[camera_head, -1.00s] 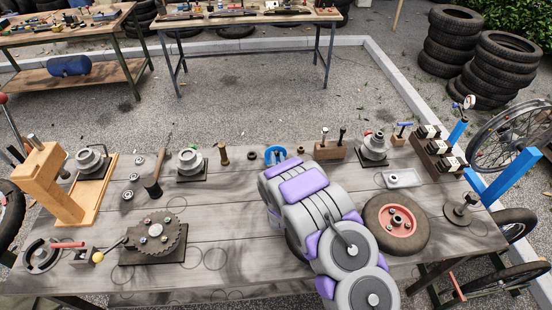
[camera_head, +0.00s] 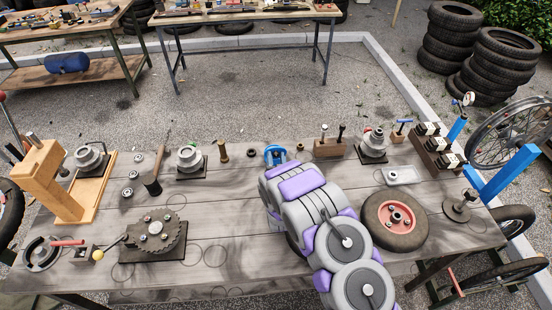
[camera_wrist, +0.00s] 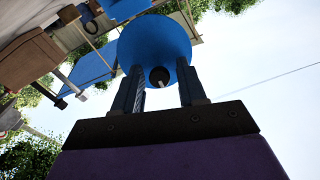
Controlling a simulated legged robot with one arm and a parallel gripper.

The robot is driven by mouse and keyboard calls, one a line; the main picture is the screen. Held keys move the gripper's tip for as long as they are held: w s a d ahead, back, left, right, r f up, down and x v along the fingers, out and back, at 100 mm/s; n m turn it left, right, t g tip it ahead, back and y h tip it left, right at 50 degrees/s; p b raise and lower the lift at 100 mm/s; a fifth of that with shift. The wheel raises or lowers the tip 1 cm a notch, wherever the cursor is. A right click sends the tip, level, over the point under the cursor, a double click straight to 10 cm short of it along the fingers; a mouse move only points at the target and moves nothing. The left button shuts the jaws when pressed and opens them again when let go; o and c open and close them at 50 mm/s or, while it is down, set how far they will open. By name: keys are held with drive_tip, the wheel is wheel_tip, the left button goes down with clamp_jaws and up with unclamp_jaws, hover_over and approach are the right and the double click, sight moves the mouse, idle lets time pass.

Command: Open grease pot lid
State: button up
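A blue round thing, which I take to be the grease pot (camera_head: 275,152), stands at the back middle of the workbench, just beyond my arm. My arm covers part of the view in front of it. In the wrist view a blue disc, apparently its lid (camera_wrist: 160,38), fills the top middle, with a small dark knob (camera_wrist: 159,76) on its face. My gripper (camera_wrist: 161,78) has its two fingers apart, one on each side of the knob. Gaps show between the knob and both fingers. I cannot tell whether the fingers touch the disc. The gripper is hidden in the head view.
The workbench (camera_head: 225,225) carries several parts. A brass piece (camera_head: 223,151) and a dark ring (camera_head: 252,153) stand left of the pot. A wooden block with tools (camera_head: 329,148) stands right of it. A wheel (camera_head: 380,235) lies right of my arm.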

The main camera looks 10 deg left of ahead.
drive_tip(key=shift+o, duration=0.5)
drive_tip(key=shift+r, duration=0.15)
drive_tip(key=shift+s+d, duration=0.1)
drive_tip(key=shift+s, duration=0.25)
drive_tip(key=p+v, duration=0.1)
drive_tip(key=v, duration=0.5)
drive_tip(key=shift+s+p, duration=0.4)
drive_tip(key=shift+d, duration=0.1)
